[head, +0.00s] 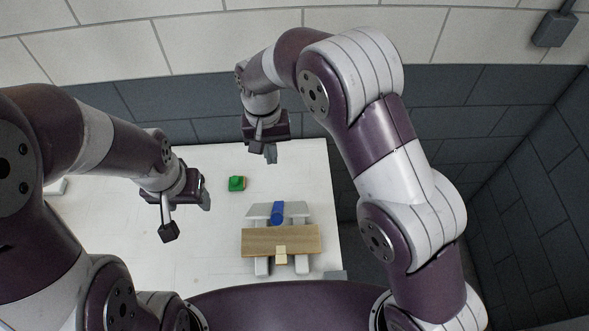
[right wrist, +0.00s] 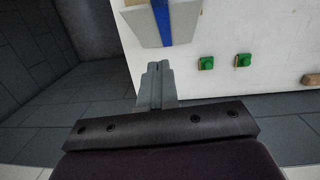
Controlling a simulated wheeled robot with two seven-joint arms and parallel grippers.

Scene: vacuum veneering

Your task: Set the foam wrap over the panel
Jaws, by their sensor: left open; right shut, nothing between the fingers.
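A wooden panel (head: 295,240) lies across pale grey-white supports (head: 262,266) on the white table in the head view. A small cream block (head: 281,257) sits at the panel's front edge. I cannot tell which piece is the foam wrap. My left gripper (head: 187,216) is open and empty, left of the panel. My right gripper (head: 269,153) is shut and empty near the table's far edge, apart from the blue piece; its fingers show in the right wrist view (right wrist: 155,86).
A green block (head: 237,183) stands on the table (head: 110,225) left of the blue piece. The right wrist view shows two green blocks (right wrist: 206,63) and a tan piece (right wrist: 311,79). The left part of the table is largely clear. Walls stand behind and right.

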